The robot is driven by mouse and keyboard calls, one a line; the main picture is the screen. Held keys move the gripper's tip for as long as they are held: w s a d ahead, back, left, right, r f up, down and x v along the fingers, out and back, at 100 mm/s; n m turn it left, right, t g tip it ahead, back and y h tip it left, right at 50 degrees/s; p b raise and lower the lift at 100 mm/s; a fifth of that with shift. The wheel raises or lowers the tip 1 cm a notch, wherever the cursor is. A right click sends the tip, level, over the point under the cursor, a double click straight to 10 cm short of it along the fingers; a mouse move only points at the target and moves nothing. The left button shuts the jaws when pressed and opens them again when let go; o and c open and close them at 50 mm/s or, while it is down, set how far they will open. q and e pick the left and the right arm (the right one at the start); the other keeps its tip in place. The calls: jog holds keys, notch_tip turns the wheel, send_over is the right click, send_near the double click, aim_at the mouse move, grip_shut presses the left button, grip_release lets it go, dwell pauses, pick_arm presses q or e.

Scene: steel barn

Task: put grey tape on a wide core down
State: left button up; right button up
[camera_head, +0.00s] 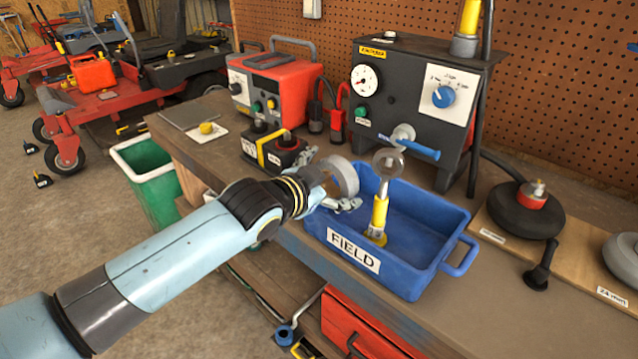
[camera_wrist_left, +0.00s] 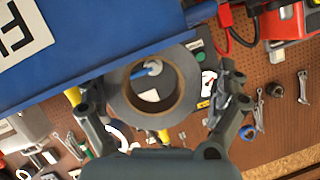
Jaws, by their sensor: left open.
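The grey tape on a wide core (camera_head: 347,176) is a ring seen nearly edge-on at the left rim of the blue tray in the head view. In the left wrist view the tape (camera_wrist_left: 119,98) faces the camera, with its brown core open in the middle. My left gripper (camera_head: 337,192) is at the tape, and its fingers (camera_wrist_left: 160,112) are spread, one on each side of it. I cannot tell whether a finger touches the tape or what bears its weight. My right gripper is not in view.
The blue tray (camera_head: 405,278) labelled FIELD sits on the workbench (camera_head: 385,318) and holds a yellow-handled tool (camera_head: 380,212). A black gauge box (camera_head: 400,95), red charger (camera_head: 275,85) and black-yellow battery (camera_head: 272,148) stand behind. A green bin (camera_head: 140,155) is left of the bench.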

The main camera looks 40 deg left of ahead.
pick_arm(q)
jog(key=a+v, duration=0.1)
jog(key=v, duration=1)
jog(key=s+a+f+n+g, duration=0.1)
jog(key=s+f+g, duration=0.3)
jog(key=f, duration=0.9)
jog(key=s+a+f+n+g, duration=0.15)
jog(key=s+f, duration=0.45)
jog(key=f, duration=0.7)
jog(key=s+d+f+g, duration=0.2)
jog(key=s+f+g, duration=0.1)
jog(key=s+f, duration=0.6)
jog(key=s+d+f+n+g, duration=0.1)
jog(key=s+f+g, duration=0.3)
jog(key=s+f, duration=0.6)
jog(key=s, duration=0.7)
jog(key=shift+s+d, duration=0.25)
jog(key=shift+d, duration=0.15)
jog(key=shift+f+b, duration=0.2)
jog(key=shift+b, duration=0.15)
notch_tip(320, 180, down, 11)
jog(key=b, duration=1.1)
jog(key=shift+s, duration=0.45)
